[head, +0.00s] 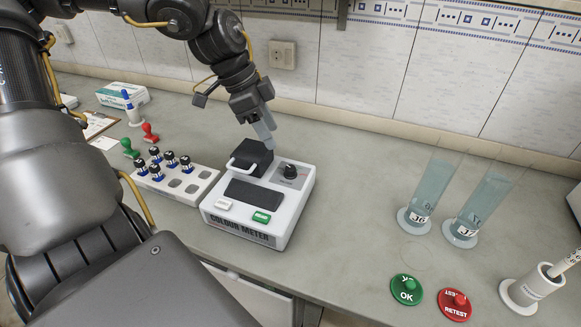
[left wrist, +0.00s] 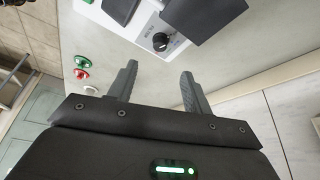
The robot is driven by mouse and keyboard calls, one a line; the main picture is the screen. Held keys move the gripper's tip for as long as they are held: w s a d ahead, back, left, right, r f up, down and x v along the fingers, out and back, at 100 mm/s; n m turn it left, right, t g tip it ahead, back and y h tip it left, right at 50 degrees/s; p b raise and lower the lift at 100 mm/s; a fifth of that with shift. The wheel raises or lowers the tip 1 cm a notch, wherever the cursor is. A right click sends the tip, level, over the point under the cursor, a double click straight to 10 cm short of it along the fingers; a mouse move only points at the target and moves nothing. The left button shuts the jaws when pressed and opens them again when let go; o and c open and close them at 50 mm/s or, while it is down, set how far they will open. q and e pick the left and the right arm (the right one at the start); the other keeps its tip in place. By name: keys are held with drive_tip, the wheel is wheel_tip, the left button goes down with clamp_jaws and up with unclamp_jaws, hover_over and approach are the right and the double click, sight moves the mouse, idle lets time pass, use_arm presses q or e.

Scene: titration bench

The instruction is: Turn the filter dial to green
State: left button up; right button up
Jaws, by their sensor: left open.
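The white colour meter (head: 255,232) stands on the bench in the head view. Its filter dial (head: 290,172) is a black knob on the meter's rear right top. The dial also shows in the left wrist view (left wrist: 160,41), just beyond my fingers. Its setting is too small to read. My left gripper (head: 266,138) is open and empty, above and behind the dark lid (head: 252,155) of the meter. In the left wrist view its two fingers (left wrist: 158,82) are apart, with the dial roughly between their lines and not touched. My right gripper is not in view.
A white rack (head: 180,182) with several dark-capped bottles stands left of the meter. Two cylinders (head: 428,190) stand at the right, with a green OK disc (head: 406,289) and a red RETEST disc (head: 454,304) in front. The bench between meter and cylinders is clear. The tiled wall is behind.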

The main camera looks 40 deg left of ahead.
sight(290, 167)
use_arm(q)
drive_tip(key=x, duration=1)
drive_tip(key=shift+d+f, duration=0.2)
drive_tip(key=shift+f, duration=0.1)
